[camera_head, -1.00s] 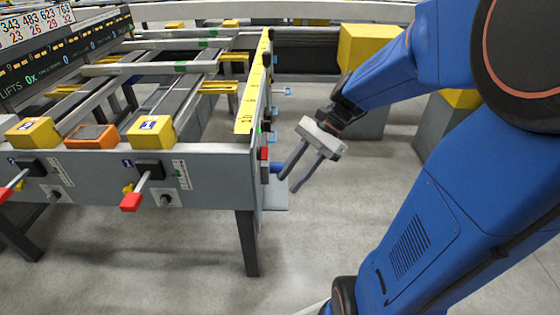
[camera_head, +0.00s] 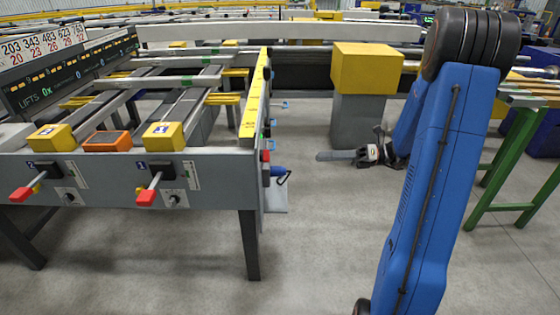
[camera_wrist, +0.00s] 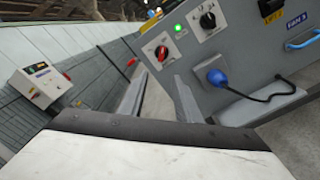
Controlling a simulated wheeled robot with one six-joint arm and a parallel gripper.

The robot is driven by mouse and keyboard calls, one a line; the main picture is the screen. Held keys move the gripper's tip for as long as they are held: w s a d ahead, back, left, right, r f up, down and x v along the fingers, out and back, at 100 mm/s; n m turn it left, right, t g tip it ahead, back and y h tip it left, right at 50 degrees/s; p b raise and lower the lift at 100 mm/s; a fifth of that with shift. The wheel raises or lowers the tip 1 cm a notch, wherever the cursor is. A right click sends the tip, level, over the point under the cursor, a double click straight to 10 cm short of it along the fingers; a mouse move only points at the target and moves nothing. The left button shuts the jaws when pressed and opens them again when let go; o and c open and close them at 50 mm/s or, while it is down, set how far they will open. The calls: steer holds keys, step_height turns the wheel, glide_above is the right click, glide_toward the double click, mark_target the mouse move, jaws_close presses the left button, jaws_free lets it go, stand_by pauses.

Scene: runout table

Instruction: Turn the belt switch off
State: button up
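A grey panel (camera_wrist: 245,60) on the table's end carries a rotary switch with a red knob (camera_wrist: 162,52) and a lit green lamp (camera_wrist: 178,29) above it. A second rotary switch with a black knob (camera_wrist: 207,20) sits to its right. I cannot read which one is the belt switch. My gripper (camera_wrist: 160,82) is open and empty, its two fingers apart, with the red knob beyond and between the fingertips, not touched. In the head view my gripper (camera_head: 320,156) points left toward the table's side, a gap away. The switch faces are nearly edge-on there.
A blue plug (camera_wrist: 216,76) with a black cable juts from the panel below the switches. A yellow-topped grey pillar (camera_head: 358,110) is behind my gripper. The floor (camera_head: 320,230) in front is clear.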

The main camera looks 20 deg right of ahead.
mark_target(265, 156)
steer(key=x, duration=1.6)
steer(key=shift+w+a, duration=0.25)
steer(key=shift+w, duration=0.15)
jaws_close()
